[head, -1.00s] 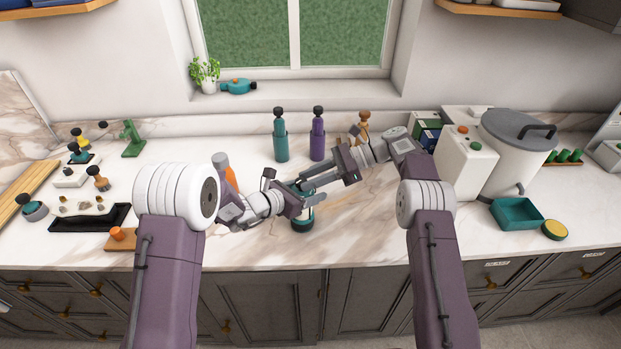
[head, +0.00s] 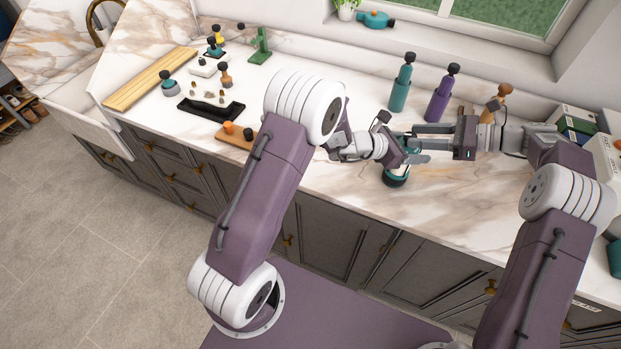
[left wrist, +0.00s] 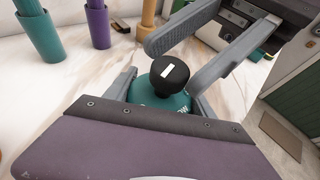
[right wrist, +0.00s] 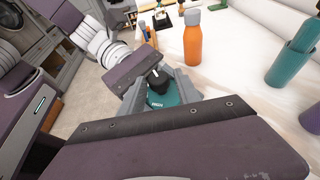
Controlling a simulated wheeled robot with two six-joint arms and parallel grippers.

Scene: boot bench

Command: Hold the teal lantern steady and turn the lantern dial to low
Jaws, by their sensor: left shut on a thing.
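The teal lantern (head: 394,180) stands on the marble counter near its front edge, partly hidden by my grippers. My left gripper (head: 405,160) is shut on its body, with a finger on either side in the left wrist view (left wrist: 160,100). The black lantern dial (left wrist: 169,73) sits on top, with a white mark. It also shows in the right wrist view (right wrist: 157,82). My right gripper (head: 408,146) comes in from the right. Its fingers are open, with the dial between them in the right wrist view; I cannot see any contact.
Teal (head: 401,85) and purple (head: 440,95) bottles stand behind the grippers. An orange bottle (right wrist: 192,40) shows in the right wrist view. A black tray (head: 211,109) and a wooden board (head: 237,136) lie to the left.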

